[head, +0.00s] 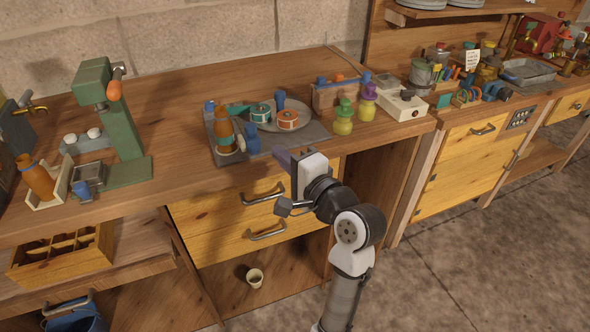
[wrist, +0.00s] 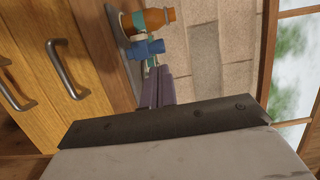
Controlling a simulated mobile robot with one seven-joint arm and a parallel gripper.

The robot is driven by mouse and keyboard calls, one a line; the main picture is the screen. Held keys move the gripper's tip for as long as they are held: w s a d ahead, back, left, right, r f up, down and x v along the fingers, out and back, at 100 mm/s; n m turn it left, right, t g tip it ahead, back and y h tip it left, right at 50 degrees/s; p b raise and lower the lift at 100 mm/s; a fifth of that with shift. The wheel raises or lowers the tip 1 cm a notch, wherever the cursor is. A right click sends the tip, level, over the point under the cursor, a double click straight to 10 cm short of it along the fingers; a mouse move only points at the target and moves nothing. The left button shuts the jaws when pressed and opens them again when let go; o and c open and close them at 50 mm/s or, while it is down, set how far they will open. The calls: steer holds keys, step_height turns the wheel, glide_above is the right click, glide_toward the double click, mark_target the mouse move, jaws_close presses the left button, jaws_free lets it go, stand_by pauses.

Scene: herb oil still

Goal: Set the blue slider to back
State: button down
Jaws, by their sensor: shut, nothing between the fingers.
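I cannot single out the blue slider for sure in either view. Small blue pieces show on the grey tray (head: 228,158), one of them a blue piece (head: 251,141) beside an orange bottle (head: 224,130). In the wrist view a blue piece (wrist: 147,49) and the orange bottle (wrist: 152,19) lie beyond my fingertips. The fingers also show in the wrist view (wrist: 158,74). They appear apart from the blue piece.
A plate (head: 262,127) with tape rolls sits at the tray's back. A wooden box (head: 338,96) with blue and orange tops, two lidded jars (head: 343,122) and a white box (head: 403,107) stand right. A green press (head: 118,125) stands left. Drawers with handles (head: 265,194) are below.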

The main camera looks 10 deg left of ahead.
mark_target(253, 131)
steer(key=p+x, duration=0.1)
steer(key=x, duration=0.7)
steer(key=shift+a, duration=0.1)
steer(key=w+a, duration=0.2)
steer(key=w, duration=0.1)
steer(key=w+a+p, duration=0.1)
steer(key=w+a, duration=0.2)
steer(key=w, duration=0.1)
steer(key=w+a+p, duration=0.1)
steer(key=w+a, duration=0.1)
steer(key=w, duration=0.2)
steer(key=shift+w+a+r, duration=0.1)
steer(key=shift+a, duration=0.15)
steer(key=shift+r, duration=0.15)
steer(key=shift+d+p, duration=0.15)
steer(key=shift+p, duration=0.15)
